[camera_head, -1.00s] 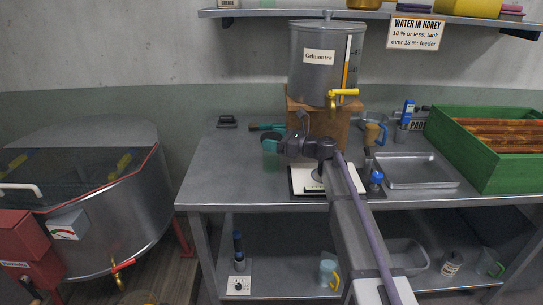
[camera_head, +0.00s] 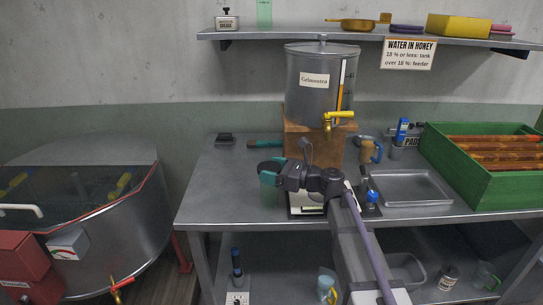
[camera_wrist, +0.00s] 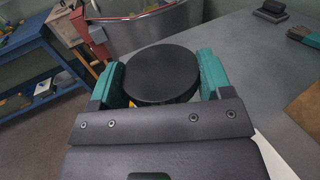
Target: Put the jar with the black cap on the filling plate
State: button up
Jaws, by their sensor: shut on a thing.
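The jar with the black cap (camera_wrist: 160,76) is between the teal fingers of my gripper (camera_wrist: 160,84) in the wrist view. The round cap faces the camera and hides most of the jar; a bit of yellow shows under its edge. In the head view my gripper (camera_head: 270,168) is shut on the jar, above the steel table, left of the tank's wooden stand. A white plate (camera_head: 294,203), apparently the filling plate, lies right of the jar, mostly hidden by my arm.
The steel tank (camera_head: 315,100) with a yellow tap (camera_head: 329,121) stands behind on a wooden block (camera_head: 329,151). The table's left part (camera_head: 220,185) is clear.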

jog(key=s, duration=0.7)
jog(key=w+d+r+m+t+h+p, duration=0.2)
jog(key=w+d+m+t+h, duration=0.35)
jog(key=d, duration=0.25)
jog(key=w+d+r+m+t+h+p, duration=0.35)
jog(key=w+d+t, duration=0.2)
jog(key=d, duration=0.25)
notch_tip(320, 180, down, 6)
jog(key=b, duration=0.6)
jog(key=shift+w+g, duration=0.4)
jog(key=shift+w, duration=0.05)
jog(key=o, duration=1.4)
jog(key=shift+c, duration=0.2)
